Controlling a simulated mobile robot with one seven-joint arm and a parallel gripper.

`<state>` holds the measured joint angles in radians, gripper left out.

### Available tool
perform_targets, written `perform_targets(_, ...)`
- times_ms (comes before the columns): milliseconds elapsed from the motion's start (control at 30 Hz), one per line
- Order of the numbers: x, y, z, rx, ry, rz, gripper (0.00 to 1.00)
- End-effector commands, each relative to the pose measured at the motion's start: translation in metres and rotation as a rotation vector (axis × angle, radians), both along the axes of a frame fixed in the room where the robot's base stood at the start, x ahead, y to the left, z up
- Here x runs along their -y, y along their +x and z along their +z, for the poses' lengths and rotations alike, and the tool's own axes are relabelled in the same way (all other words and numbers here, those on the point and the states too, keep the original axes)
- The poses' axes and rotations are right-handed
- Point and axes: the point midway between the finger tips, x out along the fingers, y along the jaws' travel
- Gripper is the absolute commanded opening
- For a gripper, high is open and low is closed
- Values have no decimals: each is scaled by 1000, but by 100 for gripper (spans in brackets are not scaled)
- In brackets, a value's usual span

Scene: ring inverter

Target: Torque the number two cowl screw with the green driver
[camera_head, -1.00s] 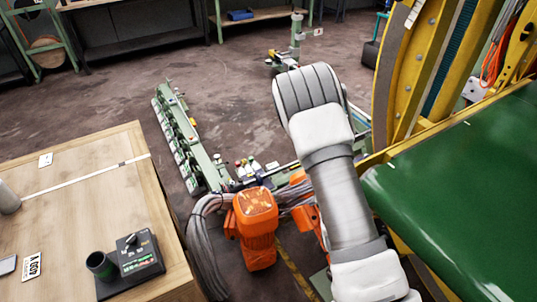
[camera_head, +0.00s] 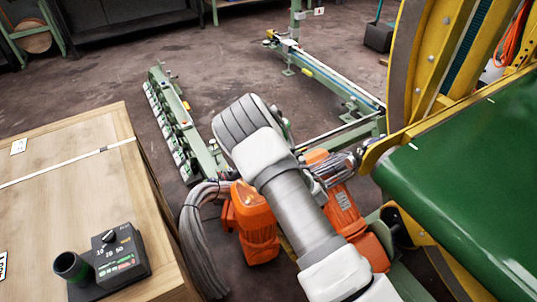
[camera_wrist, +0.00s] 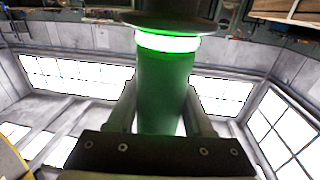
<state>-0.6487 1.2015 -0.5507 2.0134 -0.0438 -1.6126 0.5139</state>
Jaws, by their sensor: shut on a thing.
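The green driver (camera_wrist: 163,85) stands between the two fingers of my gripper (camera_wrist: 160,112) in the wrist view. Its body is green, with a bright glowing ring near a dark wide collar at the top of that view. My gripper is shut on it. In the head view only my white and grey arm shows; the gripper and driver are hidden behind it. I cannot make out a numbered cowl screw in either view.
A wooden bench (camera_head: 90,175) stands at the left with a dark control box with a round holder (camera_head: 118,258). Orange motors (camera_head: 250,225) and grey cables (camera_head: 190,235) lie close beside my arm. A green rail (camera_head: 180,115) stands beyond. Open floor (camera_head: 240,65) shows at the back.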

Motion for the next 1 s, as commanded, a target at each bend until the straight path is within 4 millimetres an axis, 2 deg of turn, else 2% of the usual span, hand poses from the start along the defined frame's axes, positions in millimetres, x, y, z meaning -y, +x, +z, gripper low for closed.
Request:
perform_targets(100, -17, 4, -12, 5, -4, 46, 0)
perform_targets(200, -22, 5, -15, 2, -6, 60, 0)
perform_targets(667, -22, 6, -14, 4, -5, 59, 0)
perform_targets(1000, -22, 5, -43, 2, -6, 61, 0)
